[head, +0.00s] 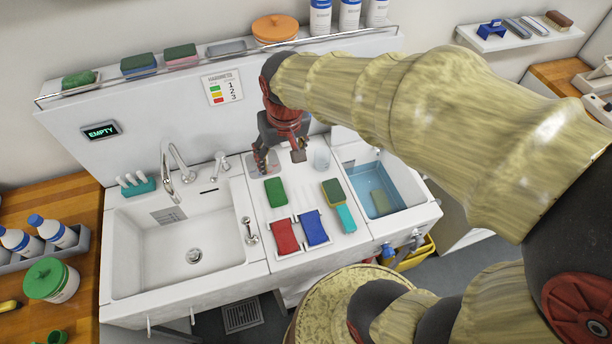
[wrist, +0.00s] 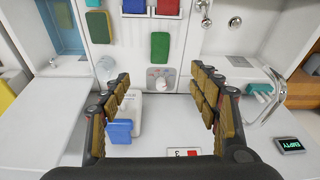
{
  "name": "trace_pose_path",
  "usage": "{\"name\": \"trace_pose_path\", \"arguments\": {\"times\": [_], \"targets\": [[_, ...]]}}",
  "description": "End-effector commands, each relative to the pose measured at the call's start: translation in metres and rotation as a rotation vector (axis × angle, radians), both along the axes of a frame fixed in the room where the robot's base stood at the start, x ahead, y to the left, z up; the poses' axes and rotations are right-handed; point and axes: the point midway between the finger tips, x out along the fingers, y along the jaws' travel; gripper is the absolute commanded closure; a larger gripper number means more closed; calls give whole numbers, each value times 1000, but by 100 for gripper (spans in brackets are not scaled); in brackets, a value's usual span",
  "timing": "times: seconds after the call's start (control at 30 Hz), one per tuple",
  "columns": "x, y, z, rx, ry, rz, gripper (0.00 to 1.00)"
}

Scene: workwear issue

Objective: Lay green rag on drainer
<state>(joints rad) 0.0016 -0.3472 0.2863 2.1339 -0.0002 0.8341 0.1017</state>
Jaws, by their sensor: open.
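The green rag (head: 276,191) lies flat on the white counter between the sink and the water basin. It also shows in the wrist view (wrist: 160,47), beyond my fingertips and between them. My gripper (head: 280,155) is open and empty, above the back of the counter, behind the rag and apart from it. Its spread fingers fill both sides of the wrist view (wrist: 160,79). A red rag (head: 286,236) and a blue rag (head: 314,227) lie side by side in front on a white surface, perhaps the drainer (head: 299,230); its outline is partly covered.
A green-yellow sponge (head: 333,191) and a teal block (head: 346,218) lie right of the rags. A clear cup (head: 321,158) stands at the back. The sink (head: 185,245) is empty; the basin (head: 378,195) holds water. A tap (head: 170,170) rises left of my gripper.

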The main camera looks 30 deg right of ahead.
Motion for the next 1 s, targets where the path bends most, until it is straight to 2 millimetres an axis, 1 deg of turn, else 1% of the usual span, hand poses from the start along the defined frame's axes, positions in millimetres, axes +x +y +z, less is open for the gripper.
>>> {"name": "trace_pose_path", "arguments": {"times": [0.03, 0.1, 0.2, 0.3, 0.4, 0.5, 0.6, 0.87, 1.0], "targets": [[-17, 0, 18, -3, -41, 12, 39], [-40, 0, 36, -8, -86, 30, 39], [-72, 0, 55, -17, -147, 54, 39], [-98, 1, 66, -25, -197, 72, 39], [-117, 1, 71, -31, -231, 86, 39], [-127, 1, 73, -35, -252, 94, 39], [-131, 1, 73, -36, -257, 97, 39], [-131, 1, 73, -36, -257, 97, 39], [-130, 1, 66, -36, -257, 97, 39]]}}
